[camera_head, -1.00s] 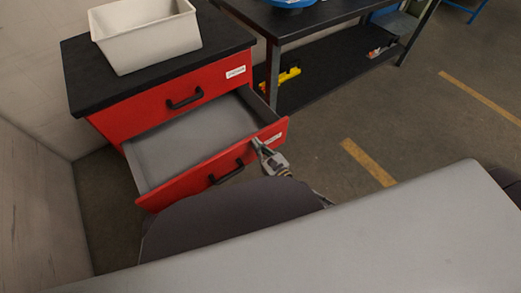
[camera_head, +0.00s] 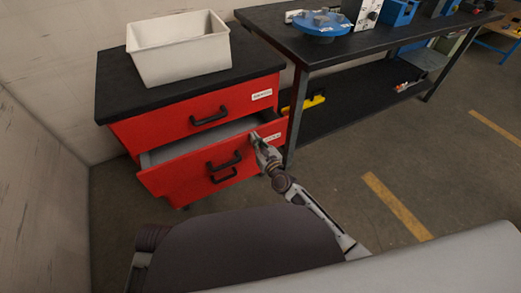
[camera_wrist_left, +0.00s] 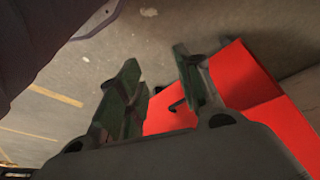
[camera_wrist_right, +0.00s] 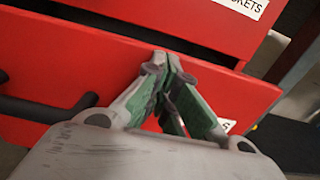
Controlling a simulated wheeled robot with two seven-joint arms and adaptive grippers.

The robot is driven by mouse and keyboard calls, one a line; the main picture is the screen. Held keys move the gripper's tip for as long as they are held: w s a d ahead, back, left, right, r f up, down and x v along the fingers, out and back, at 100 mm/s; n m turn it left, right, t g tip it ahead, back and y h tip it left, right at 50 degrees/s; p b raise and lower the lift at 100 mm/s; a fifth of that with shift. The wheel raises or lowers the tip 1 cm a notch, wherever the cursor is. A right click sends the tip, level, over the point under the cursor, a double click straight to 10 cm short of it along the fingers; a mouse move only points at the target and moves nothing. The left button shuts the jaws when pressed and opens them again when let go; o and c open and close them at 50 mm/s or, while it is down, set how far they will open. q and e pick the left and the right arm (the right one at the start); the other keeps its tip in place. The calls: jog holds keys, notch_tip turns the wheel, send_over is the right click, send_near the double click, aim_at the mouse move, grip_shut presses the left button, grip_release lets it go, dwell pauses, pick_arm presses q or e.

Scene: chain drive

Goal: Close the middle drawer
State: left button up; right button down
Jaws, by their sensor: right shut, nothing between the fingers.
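The middle drawer (camera_head: 190,178) of the red cabinet is partly open, with a narrow strip of its grey inside showing. Its black handle (camera_head: 224,163) is on the front. My right gripper (camera_head: 256,141) is shut and empty, at the right end of the drawer front beside the label. In the right wrist view its closed fingertips (camera_wrist_right: 167,62) are against or very near the upper part of the drawer front (camera_wrist_right: 75,60); exact contact is hard to tell. My left gripper (camera_wrist_left: 158,72) is open and empty, with red cabinet surface beyond its fingers.
The top drawer (camera_head: 190,117) is closed. A white bin (camera_head: 180,55) stands on the cabinet's black top (camera_head: 115,90). A dark workbench (camera_head: 270,25) with a blue round fixture (camera_head: 322,25) is to the right. Floor at right is open.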

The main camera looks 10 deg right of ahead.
jog(key=b+x, duration=0.1)
jog(key=x, duration=0.3)
jog(key=shift+w+a, duration=0.1)
jog(key=shift+w, duration=0.15)
pick_arm(q)
jog(key=shift+s+d+r, duration=0.1)
jog(key=shift+r, duration=0.55)
jog(key=shift+s+d+r, duration=0.1)
jog(key=shift+r, duration=0.5)
pick_arm(e)
jog(key=shift+w, duration=0.15)
pick_arm(q)
jog(key=shift+f, duration=0.2)
